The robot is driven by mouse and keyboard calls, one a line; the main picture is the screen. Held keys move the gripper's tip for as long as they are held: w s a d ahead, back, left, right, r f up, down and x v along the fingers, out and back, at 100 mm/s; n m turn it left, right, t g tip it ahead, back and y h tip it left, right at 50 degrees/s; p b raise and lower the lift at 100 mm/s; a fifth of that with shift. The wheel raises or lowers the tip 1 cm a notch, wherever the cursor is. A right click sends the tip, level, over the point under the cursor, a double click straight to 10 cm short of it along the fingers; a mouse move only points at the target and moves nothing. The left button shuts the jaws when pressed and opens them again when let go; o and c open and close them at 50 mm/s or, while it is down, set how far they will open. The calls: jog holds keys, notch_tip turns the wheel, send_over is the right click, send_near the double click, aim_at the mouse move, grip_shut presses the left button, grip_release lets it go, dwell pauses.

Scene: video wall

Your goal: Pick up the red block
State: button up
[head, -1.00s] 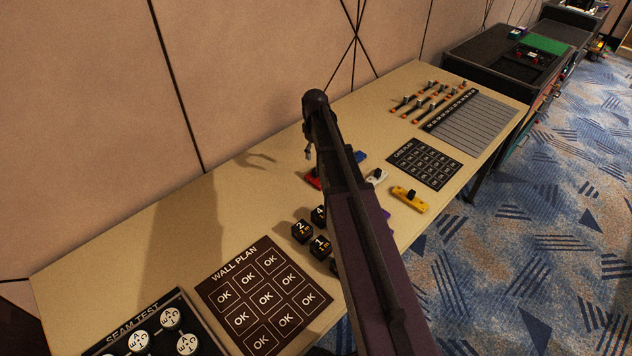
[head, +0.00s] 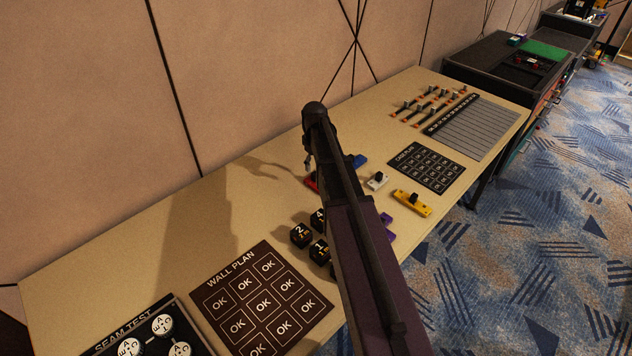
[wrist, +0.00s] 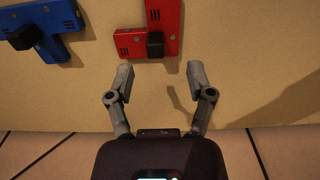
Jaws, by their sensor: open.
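The red block (wrist: 166,28) is an L-shaped piece with a black knob, lying on the table at the top of the wrist view. In the head view only a small part of the red block (head: 312,181) shows beside my arm. My gripper (wrist: 158,72) is open and empty in the wrist view. Its two fingertips are spread, and the black knob shows between and just beyond them. The fingers look apart from the block; their height above it is hard to judge. In the head view my arm hides most of my gripper (head: 308,163).
A blue block (wrist: 46,32) lies left of the red one in the wrist view. White (head: 377,180), yellow (head: 412,203) and purple (head: 387,220) pieces and black numbered cubes (head: 301,235) are nearby. The wall (head: 90,120) runs along the table's back edge.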

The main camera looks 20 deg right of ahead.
aim_at(315, 173)
jog(key=shift+f, duration=0.1)
jog(key=f+b, duration=0.3)
jog(key=shift+w+d+f+b, duration=0.2)
jog(key=shift+w+b, duration=0.1)
jog(key=shift+w, duration=0.05)
jog(key=shift+f+b, duration=0.85)
grip_shut()
